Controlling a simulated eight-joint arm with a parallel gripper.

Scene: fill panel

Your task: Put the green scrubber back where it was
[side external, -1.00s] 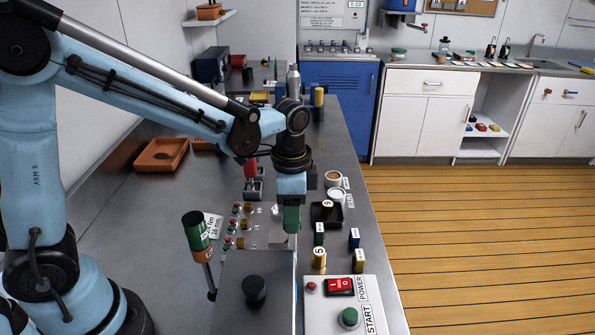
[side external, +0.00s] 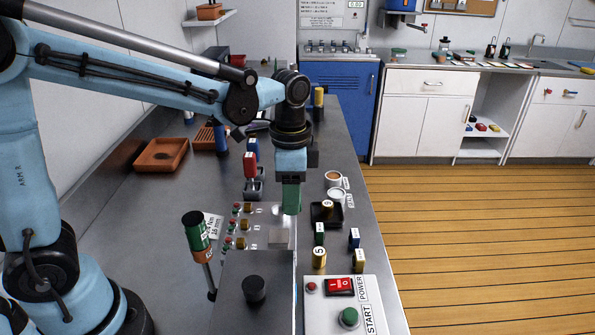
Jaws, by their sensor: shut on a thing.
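My gripper (side external: 291,180) points down over the steel bench, right of the middle of the bench's row of items. It is shut on a green block, the green scrubber (side external: 291,199), which hangs upright below it. The scrubber appears to be in the air above the small light grey plate (side external: 279,237) of the control panel. The contact between fingers and scrubber is too small to see clearly.
A panel with red and green buttons and brass knobs (side external: 246,225) lies just left. A black tray (side external: 326,214), a cup (side external: 334,179) and several small labelled cylinders stand right. A red-topped block (side external: 250,165) stands close behind left. Orange trays (side external: 161,155) lie farther left.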

